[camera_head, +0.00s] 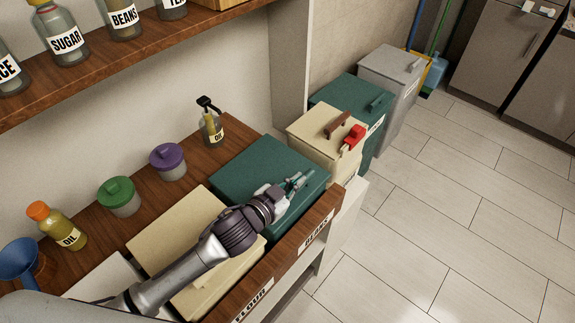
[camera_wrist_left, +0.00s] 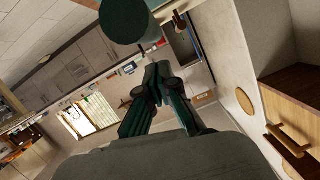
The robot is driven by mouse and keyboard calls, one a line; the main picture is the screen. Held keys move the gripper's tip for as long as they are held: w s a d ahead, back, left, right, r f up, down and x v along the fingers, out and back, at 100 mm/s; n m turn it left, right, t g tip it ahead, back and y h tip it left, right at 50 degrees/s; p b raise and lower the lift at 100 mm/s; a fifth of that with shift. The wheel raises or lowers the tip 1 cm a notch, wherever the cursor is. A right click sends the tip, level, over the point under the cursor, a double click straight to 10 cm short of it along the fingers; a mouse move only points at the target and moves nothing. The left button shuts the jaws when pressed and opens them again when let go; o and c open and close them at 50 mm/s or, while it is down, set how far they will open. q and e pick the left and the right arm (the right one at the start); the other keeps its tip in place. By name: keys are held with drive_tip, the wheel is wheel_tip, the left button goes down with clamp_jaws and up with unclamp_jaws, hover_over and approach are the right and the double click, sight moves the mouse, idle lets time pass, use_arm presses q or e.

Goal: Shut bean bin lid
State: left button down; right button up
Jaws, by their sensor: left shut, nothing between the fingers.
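The bean bin's dark green lid (camera_head: 262,165) lies about flat behind the BEANS label (camera_head: 316,235) on the wooden counter. I see no open gap at its visible edges, but my arm hides part of its front. My left gripper (camera_head: 298,182) is over the front right part of the lid, shut and empty. I cannot tell if it touches the lid. In the left wrist view its fingers (camera_wrist_left: 158,82) are close together, with the room behind them. My right gripper is not in view.
A cream flour bin (camera_head: 180,228) stands beside the bean bin, under my left arm. A cream box with a red clip (camera_head: 354,137) and a green bin (camera_head: 350,90) stand beyond. An oil bottle (camera_head: 211,128) stands behind. The tiled floor (camera_head: 450,220) is clear.

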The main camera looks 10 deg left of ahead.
use_arm(q)
wheel_tip(320, 180, up, 2)
drive_tip(key=shift+d+r+p, duration=0.1)
drive_tip(key=shift+r+p, duration=0.15)
drive_tip(key=shift+p, duration=0.4)
drive_tip(key=b+v, duration=0.2)
drive_tip(key=v, duration=0.8)
drive_tip(key=shift+s+f+b, duration=0.3)
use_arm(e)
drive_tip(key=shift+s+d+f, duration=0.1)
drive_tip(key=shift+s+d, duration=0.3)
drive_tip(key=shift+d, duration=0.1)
